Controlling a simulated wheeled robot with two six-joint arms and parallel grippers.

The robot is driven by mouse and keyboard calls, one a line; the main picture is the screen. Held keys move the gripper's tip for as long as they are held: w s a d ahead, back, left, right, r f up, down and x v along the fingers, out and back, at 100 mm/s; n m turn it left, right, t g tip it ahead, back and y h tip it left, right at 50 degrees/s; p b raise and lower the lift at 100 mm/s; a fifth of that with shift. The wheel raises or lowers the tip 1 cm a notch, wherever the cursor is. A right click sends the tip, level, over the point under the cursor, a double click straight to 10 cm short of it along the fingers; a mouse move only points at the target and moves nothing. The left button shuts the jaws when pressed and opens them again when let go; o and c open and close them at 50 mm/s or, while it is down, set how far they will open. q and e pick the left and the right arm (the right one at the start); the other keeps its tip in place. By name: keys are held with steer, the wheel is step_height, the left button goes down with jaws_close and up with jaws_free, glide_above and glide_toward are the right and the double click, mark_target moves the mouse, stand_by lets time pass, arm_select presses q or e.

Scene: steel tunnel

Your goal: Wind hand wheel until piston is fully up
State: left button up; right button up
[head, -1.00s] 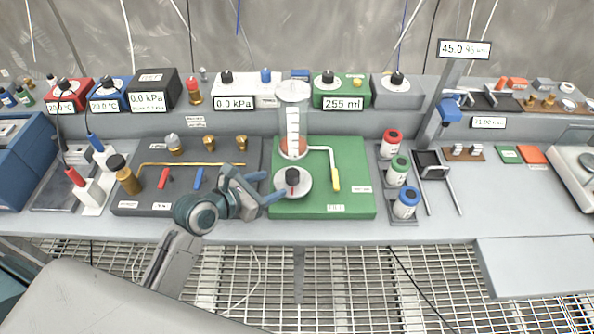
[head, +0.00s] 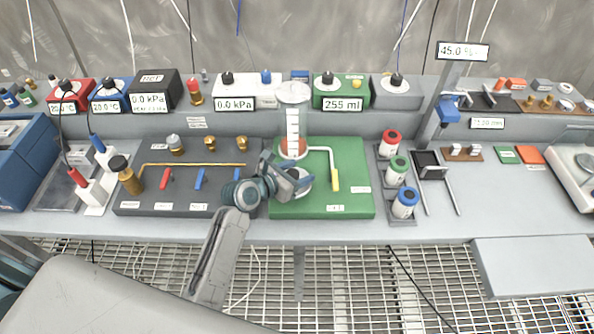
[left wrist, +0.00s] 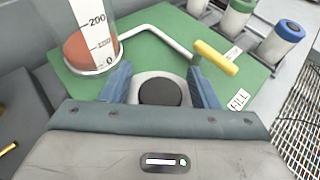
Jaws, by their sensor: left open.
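The hand wheel, a pale grey disc (head: 303,190) with a black knob, sits on the green board (head: 345,200). In the left wrist view the knob (left wrist: 160,91) lies between the fingers of my left gripper (left wrist: 160,88). In the head view my left gripper (head: 288,174) is open over the wheel and hides most of it; contact with the knob cannot be told. A clear cylinder (head: 292,108) with a white scale stands behind the wheel. The orange-red piston (left wrist: 88,50) is near the cylinder's bottom, by the 0 mark. My right gripper is not in view.
A white pipe with a yellow lever (head: 335,180) stands right of the wheel. Red, green and blue capped bottles (head: 398,165) stand further right. A display (head: 342,104) behind reads 255 ml. A dark board with coloured valves (head: 185,195) lies to the left.

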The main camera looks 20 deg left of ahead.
arm_select(q)
steer(key=c, duration=1)
steer(key=shift+o, duration=0.2)
